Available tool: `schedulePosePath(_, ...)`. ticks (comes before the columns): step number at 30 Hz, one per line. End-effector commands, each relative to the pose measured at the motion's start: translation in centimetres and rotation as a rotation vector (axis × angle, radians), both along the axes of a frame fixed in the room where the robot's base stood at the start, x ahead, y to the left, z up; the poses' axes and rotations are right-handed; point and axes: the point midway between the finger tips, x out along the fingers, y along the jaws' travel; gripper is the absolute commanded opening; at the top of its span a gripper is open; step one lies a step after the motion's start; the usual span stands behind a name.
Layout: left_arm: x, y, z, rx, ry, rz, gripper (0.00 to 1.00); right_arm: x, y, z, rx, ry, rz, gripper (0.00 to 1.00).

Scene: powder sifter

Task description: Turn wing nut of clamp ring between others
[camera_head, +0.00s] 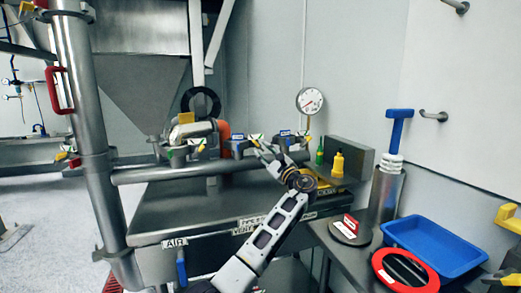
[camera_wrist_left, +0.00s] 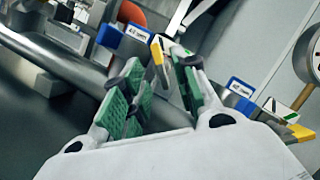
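Several clamps with coloured wing nuts stand in a row along the machine. In the left wrist view a yellow and white wing nut (camera_wrist_left: 157,58) shows between a blue-tagged one (camera_wrist_left: 123,38) on the left and another blue-tagged one (camera_wrist_left: 240,88) on the right. My left gripper (camera_head: 269,158) reaches up to this row in the head view. In the left wrist view its green-padded fingers (camera_wrist_left: 156,80) are spread, with the yellow and white wing nut near their tips. I cannot tell whether a finger touches it. My right gripper is not in view.
A horizontal pipe (camera_head: 150,174) runs just below the clamps on the left. Yellow and green bottles (camera_head: 337,164) stand to the right. A blue tray (camera_head: 440,240) and red-rimmed sieve (camera_head: 405,272) lie on the right table.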

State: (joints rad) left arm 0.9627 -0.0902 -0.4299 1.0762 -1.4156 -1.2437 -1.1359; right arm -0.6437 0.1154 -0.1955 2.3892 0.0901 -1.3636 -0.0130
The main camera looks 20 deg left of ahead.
Motion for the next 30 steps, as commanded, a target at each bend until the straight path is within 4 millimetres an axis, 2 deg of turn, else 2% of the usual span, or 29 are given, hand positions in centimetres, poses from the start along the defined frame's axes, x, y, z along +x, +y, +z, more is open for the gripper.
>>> schedulePosePath(6, -2.0, -2.5, -1.0, -0.002, 0.0, -0.003, 0.29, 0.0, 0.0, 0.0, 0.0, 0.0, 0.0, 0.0)
schedulePosePath(15, -3.9, -4.7, -1.9, -0.001, 0.001, 0.0, 0.29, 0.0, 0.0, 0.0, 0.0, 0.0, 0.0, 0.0)
schedulePosePath(30, -4.2, -5.1, -2.0, -0.002, -0.001, -0.001, 0.29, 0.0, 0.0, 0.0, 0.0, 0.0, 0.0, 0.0)
